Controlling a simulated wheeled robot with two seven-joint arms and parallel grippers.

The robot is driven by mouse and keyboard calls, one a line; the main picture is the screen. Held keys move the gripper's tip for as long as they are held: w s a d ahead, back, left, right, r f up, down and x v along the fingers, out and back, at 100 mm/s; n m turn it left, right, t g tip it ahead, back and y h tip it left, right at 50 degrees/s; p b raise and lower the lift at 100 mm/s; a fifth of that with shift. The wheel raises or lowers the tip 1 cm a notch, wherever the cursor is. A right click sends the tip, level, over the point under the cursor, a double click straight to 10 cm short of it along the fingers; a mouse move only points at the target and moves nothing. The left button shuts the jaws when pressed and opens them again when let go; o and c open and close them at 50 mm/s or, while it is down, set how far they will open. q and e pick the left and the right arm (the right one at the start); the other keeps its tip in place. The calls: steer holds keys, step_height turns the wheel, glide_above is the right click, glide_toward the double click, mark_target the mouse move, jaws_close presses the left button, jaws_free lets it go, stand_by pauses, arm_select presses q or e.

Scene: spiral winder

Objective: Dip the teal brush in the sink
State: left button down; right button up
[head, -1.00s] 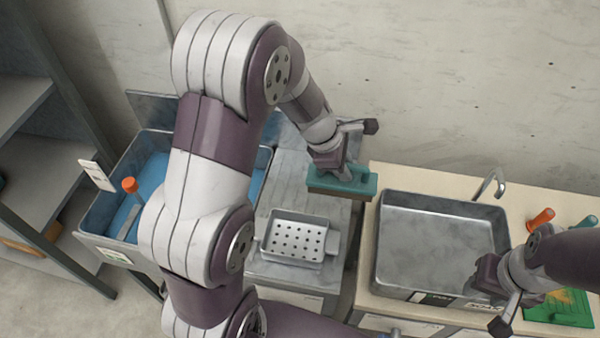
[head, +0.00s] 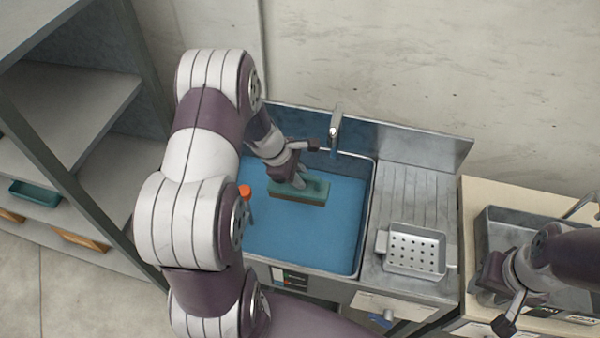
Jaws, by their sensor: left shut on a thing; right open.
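The teal brush (head: 312,190) has a teal block with a brown underside. My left gripper (head: 297,178) is shut on it and partly covers its top. The brush is at the blue water of the sink (head: 366,215), towards the back of the basin. I cannot tell whether its underside touches the water or is just above it. My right gripper (head: 497,300) is open and empty, at the front of the grey basin on the right. My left arm hides the left part of the sink.
An orange-topped tool (head: 246,192) stands at the sink's left. A tap (head: 335,125) rises behind the sink. A perforated tray (head: 416,250) sits on the drainboard (head: 420,195). A grey basin (head: 490,228) is on the right counter. A shelf (head: 80,100) stands at the left.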

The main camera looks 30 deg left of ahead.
mark_target(302, 192)
arm_select(q)
steer(key=shift+d+f, duration=0.2)
steer(key=shift+f, duration=0.05)
steer(key=shift+w+d+f+b, duration=0.3)
steer(key=shift+d+f+b, duration=0.4)
steer(key=shift+b, duration=0.2)
steer(key=f+b, duration=0.3)
steer(key=a+f+b, duration=0.1)
steer(key=f, duration=0.1)
steer(key=shift+s+f+b, duration=0.15)
steer(key=shift+f+b, duration=0.05)
steer(key=shift+b, duration=0.1)
step_height(302, 192, down, 11)
steer(key=b, duration=0.9)
steer(key=shift+d, duration=0.2)
arm_select(e)
step_height(302, 192, down, 16)
steer(key=d, duration=0.1)
steer(key=shift+w, duration=0.25)
arm_select(q)
steer(key=shift+r, duration=0.2)
arm_select(e)
steer(key=shift+d, duration=0.1)
